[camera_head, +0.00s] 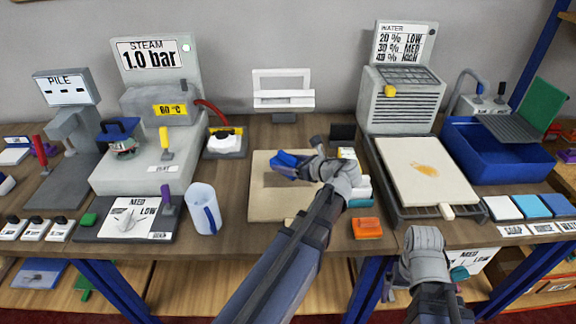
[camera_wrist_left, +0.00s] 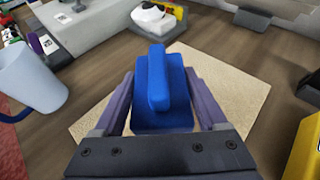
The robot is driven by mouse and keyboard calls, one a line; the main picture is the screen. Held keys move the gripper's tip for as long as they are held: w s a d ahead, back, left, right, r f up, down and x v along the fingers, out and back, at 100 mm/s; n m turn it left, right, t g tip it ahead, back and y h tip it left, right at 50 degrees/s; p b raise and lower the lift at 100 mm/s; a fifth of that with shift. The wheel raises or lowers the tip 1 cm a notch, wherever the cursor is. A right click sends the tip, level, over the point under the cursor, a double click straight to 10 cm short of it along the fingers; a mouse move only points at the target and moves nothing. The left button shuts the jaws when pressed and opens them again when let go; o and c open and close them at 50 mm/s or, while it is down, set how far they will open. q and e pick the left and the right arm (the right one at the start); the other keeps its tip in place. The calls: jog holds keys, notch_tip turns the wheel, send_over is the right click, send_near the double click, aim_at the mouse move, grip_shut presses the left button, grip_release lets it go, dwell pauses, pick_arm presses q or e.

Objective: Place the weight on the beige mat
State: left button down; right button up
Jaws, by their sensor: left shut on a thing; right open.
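The weight is a blue block with a raised blue handle (camera_wrist_left: 155,85); it also shows in the head view (camera_head: 284,159). My left gripper (camera_head: 296,165) is shut on it, with a finger on each side in the left wrist view. The weight is over the beige mat (camera_head: 268,208), with a darker shadow on the mat below it. It looks held a little above, but the gap is hard to judge. The mat lies flat and bare, partly hidden by my left arm. My right gripper (camera_head: 425,242) is open near the table's front edge at right.
A pale mug (camera_head: 202,210) stands left of the mat. An orange block (camera_head: 367,228) lies to its right, near the front edge. A rack with a cream pad (camera_head: 425,172) and a blue basin (camera_head: 495,160) are further right. The steam station (camera_head: 145,165) is at left.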

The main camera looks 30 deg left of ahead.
aim_at(287, 185)
pick_arm(q)
jog(key=shift+f+b, duration=2.8)
jog(key=shift+f, duration=0.45)
pick_arm(e)
notch_tip(287, 185, down, 7)
jog(key=shift+r, duration=0.15)
pick_arm(q)
jog(key=shift+f, duration=0.2)
grip_release()
jog(key=shift+r, duration=0.1)
jog(key=shift+r, duration=0.2)
jog(key=p+v, duration=0.4)
jog(key=v, duration=0.6)
jog(key=shift+s+d, duration=0.1)
jog(key=shift+d, duration=0.2)
jog(key=shift+s+d+r, duration=0.15)
jog(key=shift+s+d, duration=0.05)
jog(key=shift+d, duration=0.45)
pick_arm(e)
jog(key=shift+r, duration=2.3)
